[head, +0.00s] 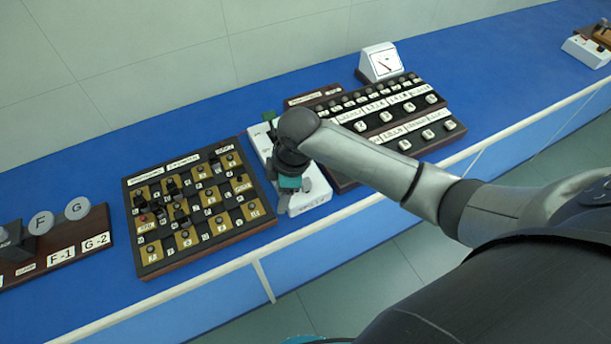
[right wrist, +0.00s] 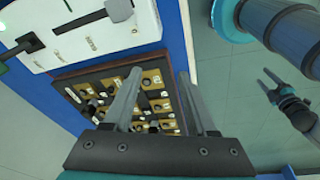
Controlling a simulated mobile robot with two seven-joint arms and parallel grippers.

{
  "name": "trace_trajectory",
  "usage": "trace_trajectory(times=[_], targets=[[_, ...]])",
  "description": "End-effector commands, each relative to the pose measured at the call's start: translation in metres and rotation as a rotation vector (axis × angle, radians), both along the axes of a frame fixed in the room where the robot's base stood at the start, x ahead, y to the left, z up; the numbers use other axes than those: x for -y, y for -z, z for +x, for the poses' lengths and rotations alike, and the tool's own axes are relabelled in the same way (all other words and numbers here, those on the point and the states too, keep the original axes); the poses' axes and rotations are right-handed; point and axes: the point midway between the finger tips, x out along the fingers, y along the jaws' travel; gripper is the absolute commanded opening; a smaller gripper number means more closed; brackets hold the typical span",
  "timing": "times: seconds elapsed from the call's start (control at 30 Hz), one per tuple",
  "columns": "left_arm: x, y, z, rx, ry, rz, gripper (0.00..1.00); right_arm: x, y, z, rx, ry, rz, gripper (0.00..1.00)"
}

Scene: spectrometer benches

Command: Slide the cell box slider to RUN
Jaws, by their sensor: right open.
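The white box (head: 318,190), which I take for the cell box, stands on the blue bench, partly hidden by my right arm in the head view. In the right wrist view the box (right wrist: 95,38) shows a dark slot with a grey knob (right wrist: 118,9) at its end, and a dark lever (right wrist: 30,42) further left. Its small labels are unreadable, so I cannot tell which part is the slider. My right gripper (right wrist: 160,75) is open and empty, close to the box and apart from the knob. My left gripper (right wrist: 262,78) hangs away from the bench, its fingers apart.
A brown-framed panel of switches (head: 255,218) lies left of the box. A dark key panel (head: 350,170) lies right of it, with a white meter (head: 381,63) behind. Round F and G knobs (head: 77,208) stand far left. A white rail (head: 190,298) runs along the bench front.

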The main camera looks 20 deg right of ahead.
Motion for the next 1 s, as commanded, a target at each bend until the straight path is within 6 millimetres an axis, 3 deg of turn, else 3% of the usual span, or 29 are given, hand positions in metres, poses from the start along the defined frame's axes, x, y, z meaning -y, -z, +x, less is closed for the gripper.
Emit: trace_trajectory(times=[0.03, 0.23, 0.4, 0.5, 0.67, 1.0], targets=[[0.000, -0.005, 0.000, 0.000, 0.000, 0.000, 0.59, 0.011, -0.018, 0.011, 0.001, -0.056, -0.034, 0.57], [0.000, -0.014, 0.000, 0.000, 0.000, 0.000, 0.59, 0.048, -0.068, 0.031, -0.047, -0.248, -0.132, 0.57], [0.000, -0.017, 0.000, 0.000, 0.000, 0.000, 0.59, 0.069, -0.095, 0.037, -0.081, -0.331, -0.174, 0.57], [0.000, -0.018, 0.000, 0.000, 0.000, 0.000, 0.59, 0.074, -0.100, 0.037, -0.092, -0.352, -0.182, 0.57], [0.000, -0.017, 0.000, 0.000, 0.000, 0.000, 0.59, 0.075, -0.089, 0.037, -0.098, -0.356, -0.181, 0.57], [0.000, -0.013, 0.000, 0.000, 0.000, 0.000, 0.59, 0.074, -0.020, 0.036, -0.098, -0.354, -0.181, 0.57]])
